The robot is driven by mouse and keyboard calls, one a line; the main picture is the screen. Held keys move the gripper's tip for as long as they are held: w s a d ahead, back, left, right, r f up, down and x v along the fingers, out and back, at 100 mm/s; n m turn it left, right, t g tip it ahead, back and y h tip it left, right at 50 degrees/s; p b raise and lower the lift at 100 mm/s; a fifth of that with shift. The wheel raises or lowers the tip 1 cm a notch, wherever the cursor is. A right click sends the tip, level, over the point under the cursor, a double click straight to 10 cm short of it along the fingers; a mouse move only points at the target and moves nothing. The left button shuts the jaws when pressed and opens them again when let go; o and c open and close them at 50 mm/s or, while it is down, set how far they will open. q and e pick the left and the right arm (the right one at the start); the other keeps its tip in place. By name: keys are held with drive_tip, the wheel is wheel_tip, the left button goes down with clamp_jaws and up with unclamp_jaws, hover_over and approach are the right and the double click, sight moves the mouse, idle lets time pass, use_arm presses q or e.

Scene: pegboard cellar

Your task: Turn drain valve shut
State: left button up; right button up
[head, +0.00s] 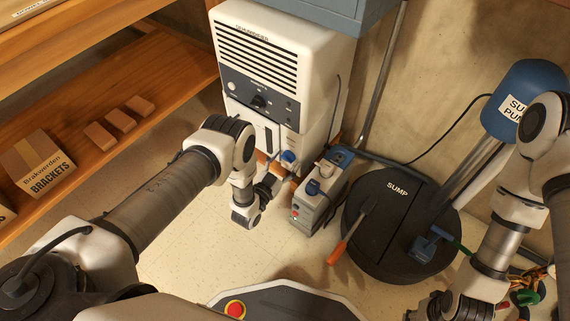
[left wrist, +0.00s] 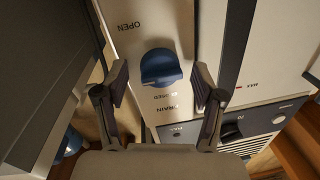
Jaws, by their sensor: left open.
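The drain valve is a blue knob (left wrist: 161,68) on a pale plate marked OPEN, CLOSED and DRAIN, which reads upside down in the left wrist view. In the head view a blue knob (head: 289,157) shows low on the front of the white dehumidifier (head: 335,60). My left gripper (left wrist: 160,82) is open around the knob, one finger on each side, with a visible gap to both. In the head view my left gripper (head: 270,182) is beside the dehumidifier's lower front. My right gripper (head: 440,305) is at the bottom edge, partly cut off; its fingers are unclear.
A grey unit with a blue top (head: 320,195) stands just right of my left gripper. A black sump lid (head: 380,225) with an orange-handled tool (head: 345,240) lies further right. A wooden shelf (head: 90,85) with boxes is at left. Floor in front is clear.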

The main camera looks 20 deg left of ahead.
use_arm(q)
drive_tip(key=c, duration=1.1)
drive_tip(key=shift+r+n, duration=0.1)
drive_tip(key=shift+n, duration=0.2)
drive_tip(key=n+p, duration=0.1)
drive_tip(key=n, duration=0.2)
drive_tip(key=shift+d+r+n+p, duration=0.1)
drive_tip(key=shift+n+p, duration=0.2)
drive_tip(key=shift+p, duration=0.05)
drive_tip(key=n+p, duration=0.1)
drive_tip(key=n, duration=0.3)
drive_tip(key=shift+g, duration=0.4)
drive_tip(key=n, duration=0.4)
drive_tip(key=shift+h, duration=0.4)
drive_tip(key=n, duration=0.4)
drive_tip(key=shift+w+r+g+h, duration=0.1)
drive_tip(key=shift+g+h, duration=0.2)
drive_tip(key=shift+g, duration=0.1)
drive_tip(key=shift+n, duration=0.3)
